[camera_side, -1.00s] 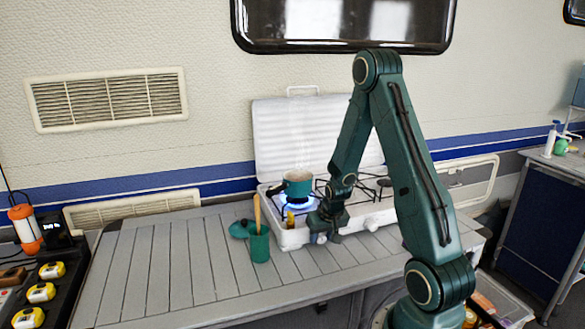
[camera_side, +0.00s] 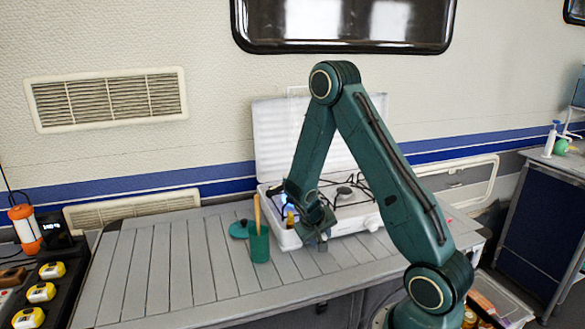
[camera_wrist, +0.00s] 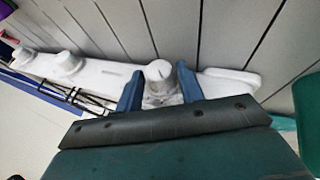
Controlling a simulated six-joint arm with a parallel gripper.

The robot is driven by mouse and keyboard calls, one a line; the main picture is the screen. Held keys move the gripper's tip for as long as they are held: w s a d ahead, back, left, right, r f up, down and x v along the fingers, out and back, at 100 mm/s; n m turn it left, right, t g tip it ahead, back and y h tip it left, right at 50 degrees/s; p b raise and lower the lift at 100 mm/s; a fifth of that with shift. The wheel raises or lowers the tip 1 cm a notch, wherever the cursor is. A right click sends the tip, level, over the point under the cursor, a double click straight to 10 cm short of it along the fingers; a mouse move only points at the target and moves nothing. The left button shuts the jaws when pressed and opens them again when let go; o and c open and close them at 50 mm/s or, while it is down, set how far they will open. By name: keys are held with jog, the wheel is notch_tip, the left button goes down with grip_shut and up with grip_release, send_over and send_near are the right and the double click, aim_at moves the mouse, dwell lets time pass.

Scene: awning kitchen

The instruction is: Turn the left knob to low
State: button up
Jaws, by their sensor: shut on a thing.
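The white stove (camera_side: 360,212) stands open on the slatted counter. In the wrist view, its left knob (camera_wrist: 160,72) is a pale round knob on the stove front (camera_wrist: 110,72). My gripper (camera_wrist: 160,88) has one blue finger on each side of this knob and is shut on it. In the side view, my gripper (camera_side: 320,238) is low at the stove's front left and hides the left knob. A dark line shows on the knob face, but I cannot read its setting. Two more knobs show in the wrist view, one nearer (camera_wrist: 68,62) and one farther (camera_wrist: 23,56).
Black burner grates (camera_side: 345,197) stand on the stove. The counter's left part (camera_side: 160,265) is clear.

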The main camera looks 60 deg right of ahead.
jog(key=shift+w+a+f+n+g+h, duration=0.15)
jog(key=shift+n+g+h, duration=0.15)
jog(key=shift+g+h, duration=0.75)
jog(key=o, duration=0.8)
jog(key=v, duration=1.3)
jog(key=shift+a, duration=0.4)
jog(key=shift+r, duration=0.3)
